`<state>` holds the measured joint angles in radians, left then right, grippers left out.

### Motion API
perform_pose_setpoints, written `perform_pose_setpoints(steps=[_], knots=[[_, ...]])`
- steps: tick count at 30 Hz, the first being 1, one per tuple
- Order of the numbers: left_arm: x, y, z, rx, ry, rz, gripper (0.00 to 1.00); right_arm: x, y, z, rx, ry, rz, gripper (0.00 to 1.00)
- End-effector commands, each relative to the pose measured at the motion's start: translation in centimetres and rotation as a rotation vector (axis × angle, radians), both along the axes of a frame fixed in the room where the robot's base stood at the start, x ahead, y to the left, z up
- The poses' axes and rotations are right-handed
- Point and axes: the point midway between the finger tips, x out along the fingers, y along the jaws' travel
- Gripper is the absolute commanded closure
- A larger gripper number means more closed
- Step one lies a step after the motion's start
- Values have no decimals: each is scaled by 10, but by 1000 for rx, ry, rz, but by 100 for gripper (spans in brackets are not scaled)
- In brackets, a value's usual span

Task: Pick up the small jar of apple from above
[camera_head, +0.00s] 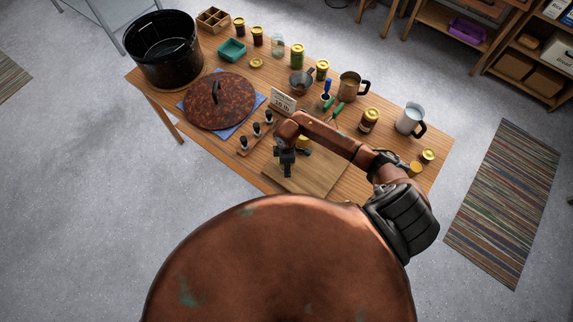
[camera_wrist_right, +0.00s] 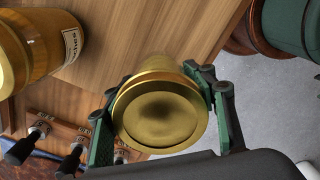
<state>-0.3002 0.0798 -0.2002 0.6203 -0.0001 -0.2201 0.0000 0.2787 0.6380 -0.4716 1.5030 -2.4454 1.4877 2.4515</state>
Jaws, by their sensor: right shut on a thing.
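In the right wrist view, a jar with a round gold lid (camera_wrist_right: 160,112) sits between the green fingers of my right gripper (camera_wrist_right: 160,92), seen from above. The fingers are shut on it, one on each side. Its body and label are mostly hidden under the lid, so I cannot read what it holds or tell whether it touches the table. In the head view, my right gripper (camera_head: 286,166) points down near the front edge of the table, and hides the held jar. My left gripper is not in view.
A larger jar with an amber filling (camera_wrist_right: 42,45) lies close by in the wrist view, its label partly readable as "ches". A rack of dark-handled tools (camera_head: 256,132) is left of the gripper. A wooden board (camera_head: 318,172) and a small sign (camera_head: 282,101) are near.

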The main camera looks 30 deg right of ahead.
Motion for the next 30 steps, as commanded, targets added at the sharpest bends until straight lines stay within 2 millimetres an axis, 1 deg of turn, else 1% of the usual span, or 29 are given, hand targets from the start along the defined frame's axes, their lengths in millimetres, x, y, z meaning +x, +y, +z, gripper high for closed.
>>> perform_pose_setpoints(steps=[1,20,30], knots=[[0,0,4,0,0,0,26,1,0,5,0,-1,0,89],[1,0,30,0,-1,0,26,1,0,34,0,-1,1,89],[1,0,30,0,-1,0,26,1,0,35,0,-1,1,89]])
